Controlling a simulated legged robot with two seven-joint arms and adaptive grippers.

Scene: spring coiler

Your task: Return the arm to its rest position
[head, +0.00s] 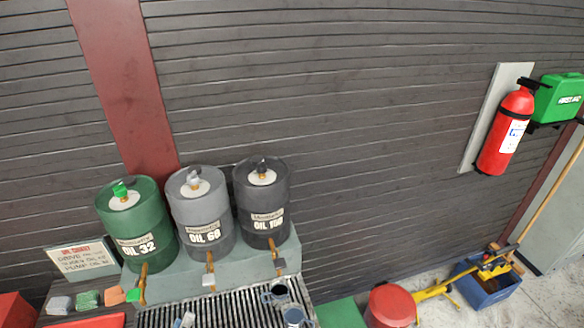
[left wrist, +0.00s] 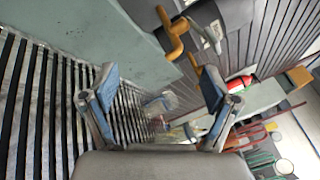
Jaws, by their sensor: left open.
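My left gripper (head: 185,320) shows only as a small grey-blue tip at the bottom edge of the head view, over the slatted metal grate (head: 231,296). In the left wrist view its two grey-blue fingers (left wrist: 160,85) are spread wide, with nothing between the pads. A clear vessel (left wrist: 160,103) appears beyond the fingers, apart from them. Most of the left arm is out of the head view. My right gripper is in neither view.
Green (head: 138,222), grey (head: 200,213) and dark (head: 261,205) oil drums with taps stand behind the grate. Small vessels (head: 279,291) sit at its right. A red stool (head: 391,305) and blue box (head: 487,290) are further right. A red extinguisher (head: 506,132) hangs on the wall.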

